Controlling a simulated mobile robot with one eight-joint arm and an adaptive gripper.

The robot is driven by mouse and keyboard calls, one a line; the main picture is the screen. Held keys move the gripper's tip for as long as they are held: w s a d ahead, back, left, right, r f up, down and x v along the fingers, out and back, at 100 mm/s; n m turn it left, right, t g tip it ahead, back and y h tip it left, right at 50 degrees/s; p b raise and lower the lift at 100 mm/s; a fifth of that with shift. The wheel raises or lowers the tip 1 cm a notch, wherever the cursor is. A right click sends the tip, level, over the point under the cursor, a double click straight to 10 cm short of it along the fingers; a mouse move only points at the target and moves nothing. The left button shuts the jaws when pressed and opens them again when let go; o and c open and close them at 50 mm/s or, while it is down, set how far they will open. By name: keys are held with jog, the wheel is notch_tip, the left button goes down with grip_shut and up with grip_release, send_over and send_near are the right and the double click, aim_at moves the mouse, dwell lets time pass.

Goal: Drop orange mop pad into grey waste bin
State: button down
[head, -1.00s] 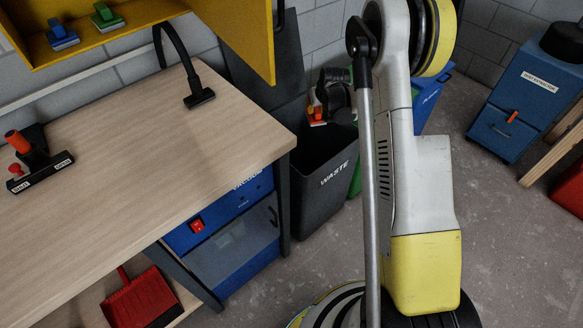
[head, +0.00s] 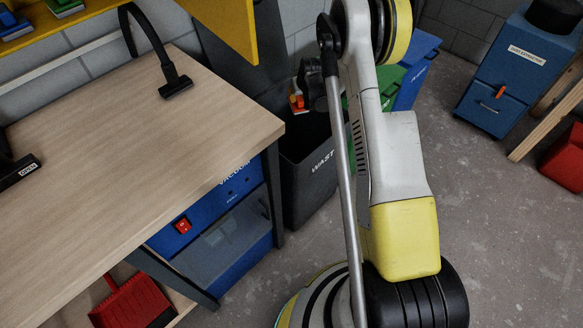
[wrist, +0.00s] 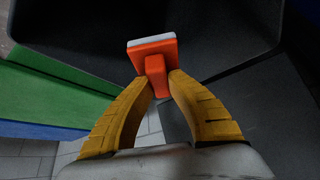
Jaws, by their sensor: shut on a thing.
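The orange mop pad (wrist: 152,65), an orange block with a pale edge, is held by its grip between the yellow fingers of my gripper (wrist: 160,84) in the wrist view. In the head view the pad (head: 297,102) and the dark gripper (head: 308,90) show above the rim area of the grey waste bin (head: 308,185), left of the floor machine. The bin's label is partly hidden behind the machine's pole. In the wrist view a dark grey bin-like surface (wrist: 90,25) lies beyond the pad. I cannot tell exactly how far above the bin the pad is.
A wooden workbench (head: 150,140) is at the left. Green (head: 390,85) and blue (head: 415,75) bins stand behind. Bare floor (head: 480,220) is clear on the right.

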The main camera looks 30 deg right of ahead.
jog(key=c, duration=1.3)
grip_release()
jog(key=shift+c, duration=0.2)
jog(key=v, duration=1.2)
